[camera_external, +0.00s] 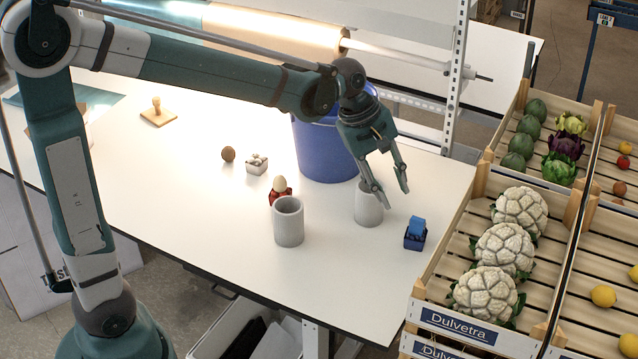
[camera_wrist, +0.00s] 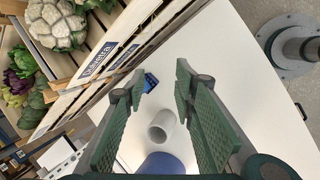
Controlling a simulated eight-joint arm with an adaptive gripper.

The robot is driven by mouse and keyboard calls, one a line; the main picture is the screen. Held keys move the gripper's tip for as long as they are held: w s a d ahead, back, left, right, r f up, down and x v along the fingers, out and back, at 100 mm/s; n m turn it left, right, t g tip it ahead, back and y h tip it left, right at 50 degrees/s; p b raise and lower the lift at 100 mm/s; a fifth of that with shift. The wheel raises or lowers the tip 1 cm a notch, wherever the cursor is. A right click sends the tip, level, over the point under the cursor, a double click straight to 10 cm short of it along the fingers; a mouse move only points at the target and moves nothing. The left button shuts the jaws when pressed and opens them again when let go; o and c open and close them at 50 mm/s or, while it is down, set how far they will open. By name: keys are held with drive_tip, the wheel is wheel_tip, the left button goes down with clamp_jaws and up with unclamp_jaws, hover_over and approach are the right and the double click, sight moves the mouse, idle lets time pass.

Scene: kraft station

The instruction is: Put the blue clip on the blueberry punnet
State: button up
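The dark blue punnet (camera_external: 414,240) stands on the white table near its right edge. A lighter blue piece, apparently the blue clip (camera_external: 417,225), sits on top of it, slightly raised at the back. Whether it is fastened cannot be told. In the wrist view the punnet and clip show as one small blue shape (camera_wrist: 150,82) between the fingers. My gripper (camera_external: 394,197) is open and empty, above and to the left of the punnet, with its fingers pointing down. Its two green fingers (camera_wrist: 160,70) are spread apart in the wrist view.
A grey cup (camera_external: 368,208) stands just below my gripper, with another (camera_external: 289,222) to its left. A blue bucket (camera_external: 325,150) stands behind. An egg in a red holder (camera_external: 280,192) and a small white box (camera_external: 257,164) are left. A cauliflower crate (camera_external: 440,270) borders the table's right.

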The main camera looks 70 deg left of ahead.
drive_tip(key=s+d+m+t, duration=0.1)
drive_tip(key=s+d+m, duration=0.3)
drive_tip(key=s+m, duration=0.2)
drive_tip(key=s+d+m+t+y, duration=0.1)
drive_tip(key=s+d+m, duration=0.4)
drive_tip(key=s, duration=0.6)
drive_tip(key=s+d+r+m+t, duration=0.1)
drive_tip(key=s+d+m, duration=0.4)
drive_tip(key=s+m, duration=0.2)
drive_tip(key=shift+s+d+m+y, duration=0.2)
drive_tip(key=shift+s+m+y, duration=0.1)
drive_tip(key=shift+s, duration=0.75)
wheel_tip(320, 180, down, 11)
drive_tip(key=b, duration=1.1)
drive_tip(key=shift+r, duration=0.1)
